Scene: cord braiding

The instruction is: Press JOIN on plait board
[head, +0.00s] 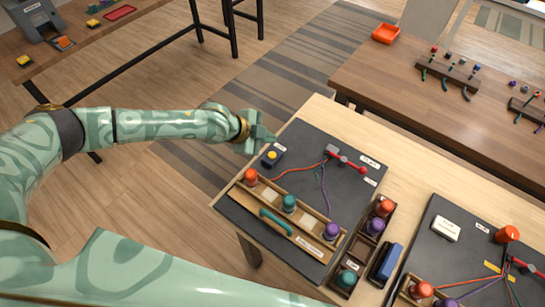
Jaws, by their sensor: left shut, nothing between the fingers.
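The plait board (300,144) is a dark panel on a light wood table. Red, teal and purple cords run from a red clamp (345,158) toward orange (251,177), teal (289,202) and purple (332,230) bobbins in a wooden tray. My right gripper is not in view.
A bobbin rack (361,248) with several bobbins stands right of the board, beside a blue block (385,262). A second dark board (464,212) with a white block (446,229) lies at the right. Another table (390,79) stands behind. Floor is open at left.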

